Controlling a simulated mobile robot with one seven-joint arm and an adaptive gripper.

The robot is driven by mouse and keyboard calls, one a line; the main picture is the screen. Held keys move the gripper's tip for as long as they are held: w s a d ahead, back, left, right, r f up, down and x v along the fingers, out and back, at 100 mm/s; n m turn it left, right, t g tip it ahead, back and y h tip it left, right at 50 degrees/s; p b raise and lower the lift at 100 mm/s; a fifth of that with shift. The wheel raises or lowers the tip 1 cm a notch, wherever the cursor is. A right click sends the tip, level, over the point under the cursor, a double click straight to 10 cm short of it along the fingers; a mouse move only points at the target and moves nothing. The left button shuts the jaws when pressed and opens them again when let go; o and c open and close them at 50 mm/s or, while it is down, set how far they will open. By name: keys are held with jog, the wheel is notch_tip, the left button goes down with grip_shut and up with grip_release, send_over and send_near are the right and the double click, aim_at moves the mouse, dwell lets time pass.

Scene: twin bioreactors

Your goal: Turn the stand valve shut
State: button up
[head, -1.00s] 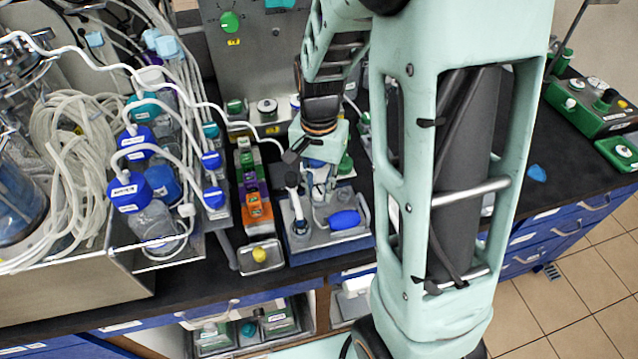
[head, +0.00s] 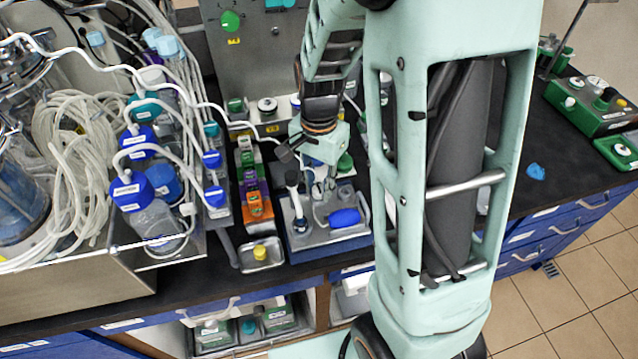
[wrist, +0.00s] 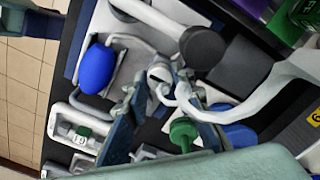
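The sampling stand, a grey tray-like base (head: 300,244), sits near the bench's front edge in the head view. It carries a blue oval bulb (head: 344,217), which also shows in the wrist view (wrist: 97,68). My gripper (head: 318,190) points down over the stand. In the wrist view its two fingers (wrist: 162,92) are apart, with a small white fitting (wrist: 160,75), apparently the stand valve, between or just beyond the tips. I cannot tell whether the fingers touch it. My fingers and wrist hide much of the valve in the head view.
A dark-topped white upright (head: 293,190) stands close left of my fingers. A green knob (wrist: 183,132) shows close to the right finger in the wrist view. Bottles with blue caps (head: 131,190) and tubing crowd the left. A small tray with a yellow cap (head: 260,254) is adjacent.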

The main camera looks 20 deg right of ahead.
aim_at(319, 189)
jog(key=o, duration=0.4)
notch_tip(319, 189, up, 12)
jog(key=shift+r, duration=0.1)
dwell(0.4)
